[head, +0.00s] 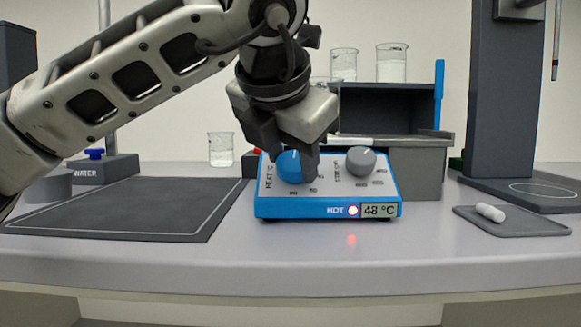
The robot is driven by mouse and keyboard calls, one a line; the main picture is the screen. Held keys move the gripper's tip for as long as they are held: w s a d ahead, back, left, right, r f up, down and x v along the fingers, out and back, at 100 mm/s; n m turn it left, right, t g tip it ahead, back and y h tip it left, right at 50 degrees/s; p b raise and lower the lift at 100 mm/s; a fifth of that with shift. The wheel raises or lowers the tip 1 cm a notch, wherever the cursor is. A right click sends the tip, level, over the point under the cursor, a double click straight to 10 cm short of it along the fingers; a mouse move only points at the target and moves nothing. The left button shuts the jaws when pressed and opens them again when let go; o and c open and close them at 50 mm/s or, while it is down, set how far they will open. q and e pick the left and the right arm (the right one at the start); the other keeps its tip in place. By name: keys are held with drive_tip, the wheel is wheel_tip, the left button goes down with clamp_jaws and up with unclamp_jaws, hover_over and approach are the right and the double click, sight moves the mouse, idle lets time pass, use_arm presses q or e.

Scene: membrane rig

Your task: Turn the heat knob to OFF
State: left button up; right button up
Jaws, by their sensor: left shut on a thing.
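The hotplate-like unit (330,205) is blue with a pale sloped panel, and stands in the middle of the bench. Its blue heat knob (289,165) is on the left of the panel and a grey stir knob (361,160) is on the right. The front reads HOT with a lit red light (353,211) and a display (379,210) showing 48 °C. My left gripper (290,162) comes down from above and is shut on the blue heat knob. Its fingers hide part of the knob and nearby markings, so I cannot read the setting. My right gripper is not in view.
A dark mat (125,208) lies at the left, with a WATER block (103,169) behind it. A beaker (221,149) and a dark shelf with beakers (391,62) stand behind. A small tray (512,221) holding white pieces (490,212) lies right, before a dark stand (503,90). The front bench strip is clear.

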use_arm(q)
drive_tip(key=shift+n, duration=0.4)
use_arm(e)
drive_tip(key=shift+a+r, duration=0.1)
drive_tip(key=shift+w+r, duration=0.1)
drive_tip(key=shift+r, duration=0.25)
use_arm(q)
drive_tip(key=o, duration=1)
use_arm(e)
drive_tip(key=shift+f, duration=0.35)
